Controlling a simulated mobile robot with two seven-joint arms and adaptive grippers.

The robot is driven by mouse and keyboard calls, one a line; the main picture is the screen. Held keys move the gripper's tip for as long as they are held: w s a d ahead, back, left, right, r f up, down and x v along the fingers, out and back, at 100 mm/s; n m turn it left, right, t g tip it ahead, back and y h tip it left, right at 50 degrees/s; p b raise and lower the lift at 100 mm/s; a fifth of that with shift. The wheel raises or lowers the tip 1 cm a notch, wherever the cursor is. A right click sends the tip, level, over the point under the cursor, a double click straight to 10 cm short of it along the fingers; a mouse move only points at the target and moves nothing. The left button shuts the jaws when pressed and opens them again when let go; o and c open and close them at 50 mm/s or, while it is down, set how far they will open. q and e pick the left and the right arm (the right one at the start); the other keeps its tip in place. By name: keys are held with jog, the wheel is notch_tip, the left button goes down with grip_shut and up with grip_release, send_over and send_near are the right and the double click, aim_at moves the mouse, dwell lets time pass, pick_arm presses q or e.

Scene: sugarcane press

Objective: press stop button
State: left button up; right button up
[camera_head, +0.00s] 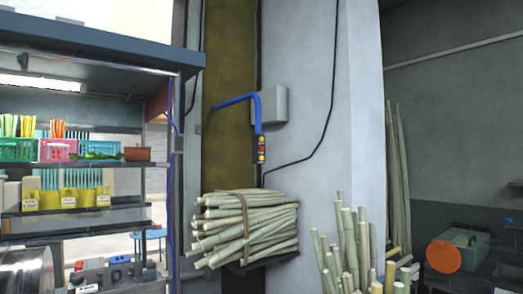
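A small hanging control box (261,149) with yellow and red buttons is near the middle of the view, against the pale wall. It hangs at the lower end of a bent blue pipe (256,108). The buttons are too small to tell which one is the stop button. Neither of my grippers shows in the view, so their distance from the box cannot be seen.
A tied bundle of cane (243,228) rests on a bracket below the control box. More cane stalks (350,250) stand upright to the right. A metal shelf (80,166) with colored baskets fills the left. A grey box (272,104) is on the wall behind the pipe.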

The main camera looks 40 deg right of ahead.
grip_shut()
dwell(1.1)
